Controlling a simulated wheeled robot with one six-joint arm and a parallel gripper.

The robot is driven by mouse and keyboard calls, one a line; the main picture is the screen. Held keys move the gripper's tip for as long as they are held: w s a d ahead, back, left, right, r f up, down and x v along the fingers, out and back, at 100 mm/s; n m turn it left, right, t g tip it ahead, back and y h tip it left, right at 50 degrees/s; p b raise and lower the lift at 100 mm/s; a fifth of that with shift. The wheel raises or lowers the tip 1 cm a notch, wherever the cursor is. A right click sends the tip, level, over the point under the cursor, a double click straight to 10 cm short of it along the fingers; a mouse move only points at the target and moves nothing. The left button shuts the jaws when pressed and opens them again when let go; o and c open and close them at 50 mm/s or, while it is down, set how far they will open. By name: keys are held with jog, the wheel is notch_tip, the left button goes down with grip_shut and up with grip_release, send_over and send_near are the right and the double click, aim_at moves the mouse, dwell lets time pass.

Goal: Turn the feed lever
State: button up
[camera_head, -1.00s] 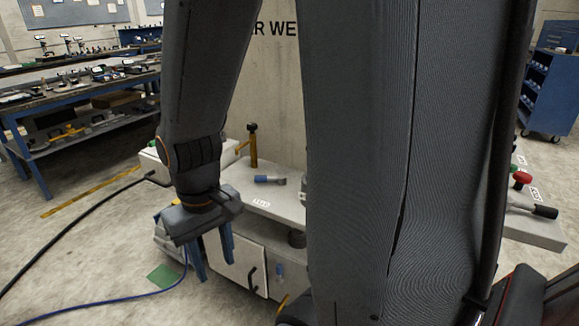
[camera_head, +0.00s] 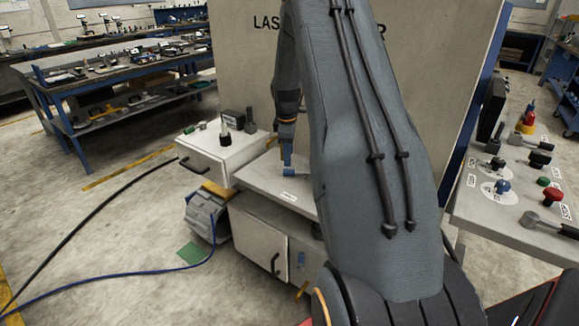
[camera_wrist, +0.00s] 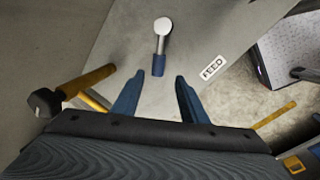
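The feed lever (camera_wrist: 160,48) has a round metal hub and a dark blue grip. It lies on a grey panel with a FEED label (camera_wrist: 213,67) to its right in the wrist view. My gripper (camera_wrist: 156,88) is open and empty. Its two blue fingers point towards the lever, with the blue grip's end between their lines and just beyond their tips. In the head view, the lever's blue grip (camera_head: 290,172) shows right below my gripper (camera_head: 286,152). My arm hides the metal hub there. Contact cannot be told.
A yellow lever with a black knob (camera_wrist: 75,90) stands close left of my fingers. A white box with a drawer handle (camera_head: 222,152) adjoins the grey panel (camera_head: 262,178). A control panel with several knobs (camera_head: 525,190) is at right. Cables cross the floor at left.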

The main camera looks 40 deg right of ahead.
aim_at(289, 170)
jog(key=shift+w+d+f+p, duration=0.2)
jog(key=shift+d+f+p, duration=0.05)
jog(key=shift+f, duration=1.05)
jog(key=shift+w+d+f+p, duration=0.2)
jog(key=shift+w+f+p, duration=0.1)
jog(key=shift+f, duration=1)
jog(key=shift+w+d+f+p, duration=0.15)
jog(key=shift+d+f+p, duration=0.1)
jog(key=shift+f, duration=1.05)
grip_shut()
